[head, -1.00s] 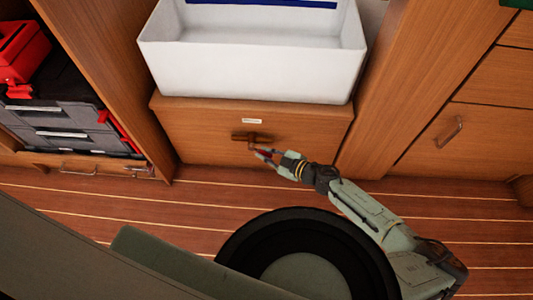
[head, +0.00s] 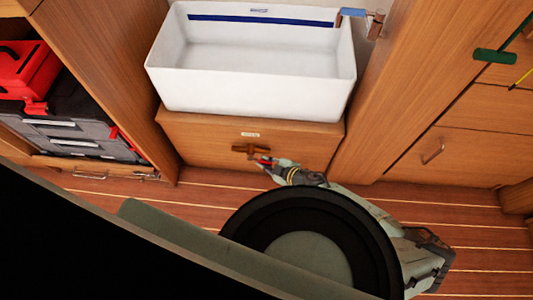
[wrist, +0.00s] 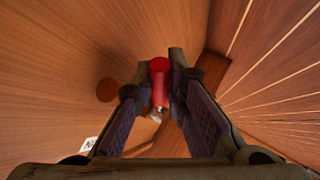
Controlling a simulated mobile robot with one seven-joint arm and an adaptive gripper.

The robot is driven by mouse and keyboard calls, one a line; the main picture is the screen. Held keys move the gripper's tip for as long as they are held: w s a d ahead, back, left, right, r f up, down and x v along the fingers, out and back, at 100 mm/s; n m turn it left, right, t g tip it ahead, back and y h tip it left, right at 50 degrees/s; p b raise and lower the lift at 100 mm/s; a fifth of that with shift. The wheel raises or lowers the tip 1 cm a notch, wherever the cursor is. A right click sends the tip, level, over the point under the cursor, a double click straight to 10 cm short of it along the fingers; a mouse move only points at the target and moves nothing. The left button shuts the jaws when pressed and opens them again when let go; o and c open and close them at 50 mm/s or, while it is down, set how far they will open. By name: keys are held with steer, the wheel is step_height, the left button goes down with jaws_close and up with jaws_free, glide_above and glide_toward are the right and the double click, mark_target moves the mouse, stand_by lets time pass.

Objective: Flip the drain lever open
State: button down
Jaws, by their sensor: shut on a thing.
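The drain lever has a red handle (wrist: 159,82), which lies between the two fingers in the wrist view. A small metallic piece shows at its near end. My gripper (wrist: 160,85) is shut on the red handle. In the head view, my gripper (head: 266,162) is at the front of the wooden panel, just right of and below a brown pipe-like fitting (head: 248,149). Only a bit of red shows between the fingertips there, so the lever's exact angle is hard to tell.
A white basin (head: 250,97) stands above the wooden panel (head: 200,140), with a tap (head: 375,22) at its back right. Red and grey toolboxes (head: 75,125) sit at left. Drawers with handles (head: 433,153) are at right. Striped floor (head: 490,235) is open at right.

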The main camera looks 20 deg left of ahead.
steer(key=shift+r+p, duration=0.15)
steer(key=shift+p, duration=0.15)
steer(key=c, duration=1.6)
jaws_free()
steer(key=shift+d, duration=0.1)
steer(key=shift+w+b, duration=0.1)
steer(key=shift+b, duration=0.2)
